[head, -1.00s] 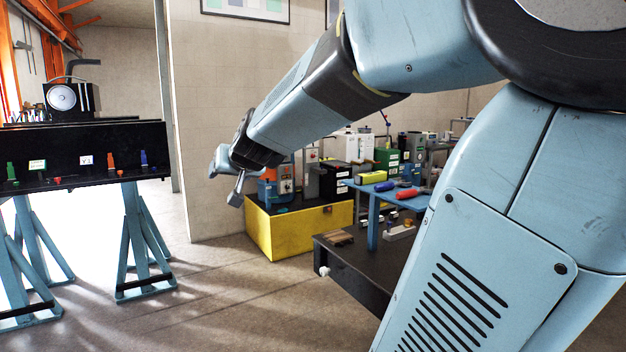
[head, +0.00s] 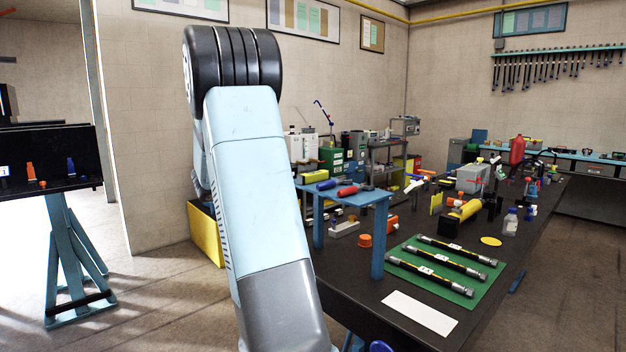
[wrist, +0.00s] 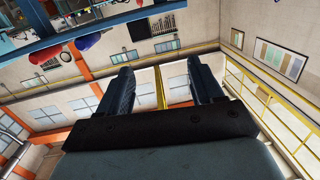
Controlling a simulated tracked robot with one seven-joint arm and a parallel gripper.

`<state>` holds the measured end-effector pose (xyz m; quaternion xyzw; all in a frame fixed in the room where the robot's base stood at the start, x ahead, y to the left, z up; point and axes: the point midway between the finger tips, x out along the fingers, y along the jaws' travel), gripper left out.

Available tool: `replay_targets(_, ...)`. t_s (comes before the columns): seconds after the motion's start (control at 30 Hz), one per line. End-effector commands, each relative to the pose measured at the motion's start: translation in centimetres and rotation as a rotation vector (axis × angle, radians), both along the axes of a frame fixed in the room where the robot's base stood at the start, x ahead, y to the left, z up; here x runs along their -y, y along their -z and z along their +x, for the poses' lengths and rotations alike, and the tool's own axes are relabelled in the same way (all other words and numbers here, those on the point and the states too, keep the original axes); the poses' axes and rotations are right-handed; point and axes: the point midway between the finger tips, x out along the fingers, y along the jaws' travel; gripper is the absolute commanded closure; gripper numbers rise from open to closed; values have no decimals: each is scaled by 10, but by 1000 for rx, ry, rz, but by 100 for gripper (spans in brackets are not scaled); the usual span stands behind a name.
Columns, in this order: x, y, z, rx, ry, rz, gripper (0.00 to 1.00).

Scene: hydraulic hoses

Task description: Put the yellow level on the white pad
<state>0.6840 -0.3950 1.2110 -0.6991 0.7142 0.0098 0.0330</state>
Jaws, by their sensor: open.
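A yellow block that looks like the level (head: 313,176) lies on a small raised blue shelf (head: 372,198) in the head view. The white pad (head: 420,312) lies flat and bare near the front edge of the dark bench. My gripper (wrist: 165,88) shows in the wrist view with its two dark fingers apart and nothing held between them. A yellow strip seen between the fingers appears to be in the background. In the head view my arm fills the middle and my gripper cannot be made out. The wrist view shows the blue shelf's edge (wrist: 100,25) at top left, but not clearly the level.
A blue-handled tool (head: 327,185) and a red-handled tool (head: 347,191) lie beside the level. A green mat (head: 470,292) with three black hoses lies behind the pad. Clutter fills the bench's far part.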

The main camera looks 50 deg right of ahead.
Motion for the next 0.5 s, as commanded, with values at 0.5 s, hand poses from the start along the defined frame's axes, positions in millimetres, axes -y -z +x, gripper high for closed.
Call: replay_targets(0.5, 60, 12, -17, -34, 93, -8, 34)
